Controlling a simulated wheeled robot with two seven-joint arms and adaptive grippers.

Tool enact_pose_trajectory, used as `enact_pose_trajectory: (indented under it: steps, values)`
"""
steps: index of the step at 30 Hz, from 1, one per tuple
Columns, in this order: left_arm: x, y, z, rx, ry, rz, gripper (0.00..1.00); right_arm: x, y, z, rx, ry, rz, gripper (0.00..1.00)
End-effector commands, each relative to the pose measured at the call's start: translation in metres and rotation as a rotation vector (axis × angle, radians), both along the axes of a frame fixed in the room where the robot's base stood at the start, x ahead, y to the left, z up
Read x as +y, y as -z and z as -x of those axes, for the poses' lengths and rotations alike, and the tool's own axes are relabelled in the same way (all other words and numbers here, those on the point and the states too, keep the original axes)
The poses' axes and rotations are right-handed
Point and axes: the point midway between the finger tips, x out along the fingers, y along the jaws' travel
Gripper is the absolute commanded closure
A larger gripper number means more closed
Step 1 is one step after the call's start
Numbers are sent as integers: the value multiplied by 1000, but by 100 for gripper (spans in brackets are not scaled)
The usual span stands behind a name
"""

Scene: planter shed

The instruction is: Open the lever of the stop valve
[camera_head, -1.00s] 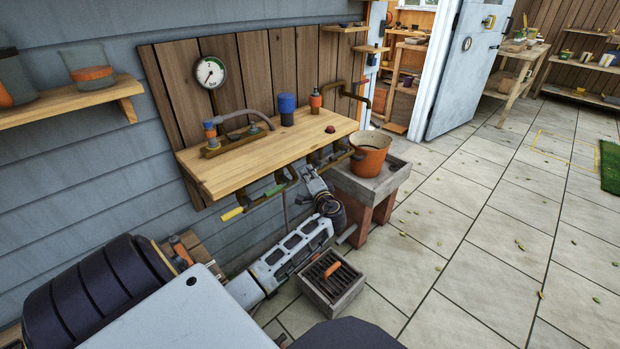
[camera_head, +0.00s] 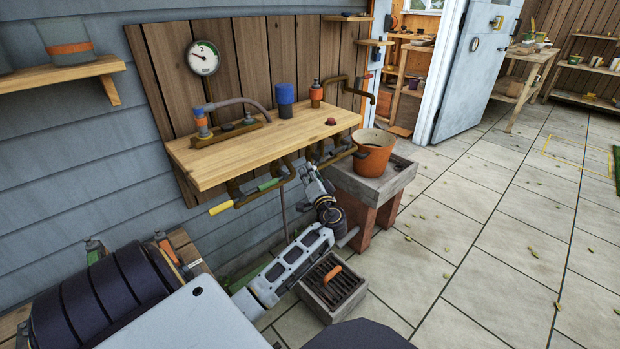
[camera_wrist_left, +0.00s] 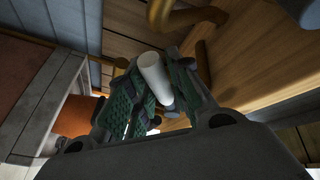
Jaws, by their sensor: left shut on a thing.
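My left gripper (camera_head: 307,172) is under the front edge of the wooden bench, among brown pipes. In the left wrist view its green-padded fingers (camera_wrist_left: 152,95) are closed on a white cylindrical lever grip (camera_wrist_left: 155,78). The grip sits between the pads, with its rounded end showing; the valve body is hidden in both views. Two other levers sit on the pipes to the left, one with a yellow grip (camera_head: 220,208) and one with a green grip (camera_head: 268,184). My right gripper is not in view.
The bench top (camera_head: 240,160) is close above the gripper. A pressure gauge (camera_head: 203,57) hangs on the boards. An orange pot (camera_head: 373,153) stands on a stone stand (camera_head: 396,183) just right of the gripper.

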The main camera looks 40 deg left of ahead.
Motion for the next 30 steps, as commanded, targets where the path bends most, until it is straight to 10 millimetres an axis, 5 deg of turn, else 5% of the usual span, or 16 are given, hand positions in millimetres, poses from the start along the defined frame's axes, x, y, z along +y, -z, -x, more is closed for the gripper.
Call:
enact_pose_trajectory:
  steps: [30]
  values:
    - [-3,19,-17,-448,1,40,100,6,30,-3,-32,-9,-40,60]
